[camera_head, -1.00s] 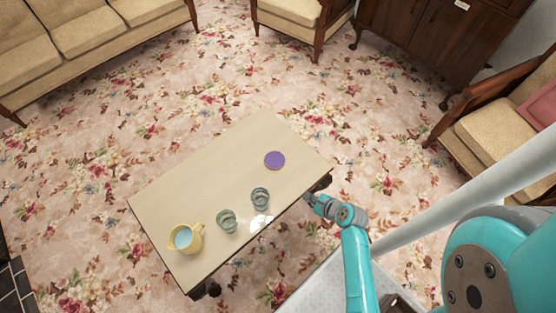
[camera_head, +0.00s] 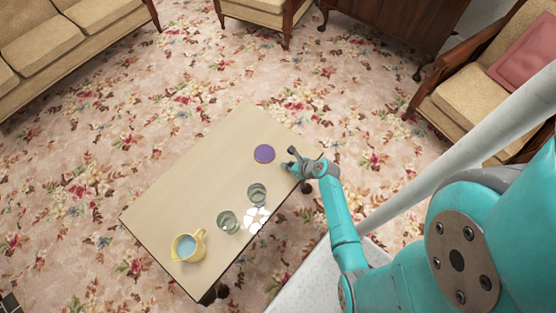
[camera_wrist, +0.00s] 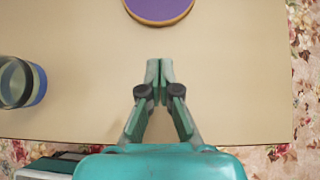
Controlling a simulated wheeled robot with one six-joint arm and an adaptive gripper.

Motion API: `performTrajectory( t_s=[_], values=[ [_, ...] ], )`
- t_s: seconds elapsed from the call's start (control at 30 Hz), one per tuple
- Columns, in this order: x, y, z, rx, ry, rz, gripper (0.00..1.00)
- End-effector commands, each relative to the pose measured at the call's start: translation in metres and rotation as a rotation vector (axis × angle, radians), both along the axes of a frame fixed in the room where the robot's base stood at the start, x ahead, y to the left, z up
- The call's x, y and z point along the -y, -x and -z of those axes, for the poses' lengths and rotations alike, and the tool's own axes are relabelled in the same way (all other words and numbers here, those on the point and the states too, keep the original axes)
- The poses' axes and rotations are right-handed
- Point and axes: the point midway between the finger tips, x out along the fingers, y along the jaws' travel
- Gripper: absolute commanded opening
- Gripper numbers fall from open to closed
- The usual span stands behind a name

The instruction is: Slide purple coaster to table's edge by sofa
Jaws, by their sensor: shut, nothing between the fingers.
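The round purple coaster (camera_head: 264,153) lies flat on the low wooden table (camera_head: 180,190), near the table's right end. In the wrist view the coaster (camera_wrist: 160,8) is cut off by the top edge and shows a tan rim. My gripper (camera_head: 286,165) is over the table's near side, just right of the coaster and apart from it. In the wrist view my gripper (camera_wrist: 159,66) has its fingertips together, with nothing between them, pointing at the coaster across a strip of bare tabletop. The sofa (camera_head: 60,45) stands at the upper left, beyond the table's far long side.
Two glasses (camera_head: 257,194) (camera_head: 228,222) and a yellow jug (camera_head: 188,246) stand along the table's near side, left of my gripper. One glass (camera_wrist: 22,82) shows at left in the wrist view. The tabletop between coaster and far edge is clear.

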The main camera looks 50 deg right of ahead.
Motion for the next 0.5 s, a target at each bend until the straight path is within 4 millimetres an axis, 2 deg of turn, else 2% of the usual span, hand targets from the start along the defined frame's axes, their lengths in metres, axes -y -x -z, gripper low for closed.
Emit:
performTrajectory(
  t_s=[0.03,0.2,0.5],
  values=[
    [-0.001,-0.007,0.006,0.000,-0.001,-0.004,0.00],
    [-0.003,-0.031,0.003,0.001,0.000,-0.003,0.00],
    [-0.003,-0.044,0.004,0.000,0.000,0.000,0.00]
  ],
)
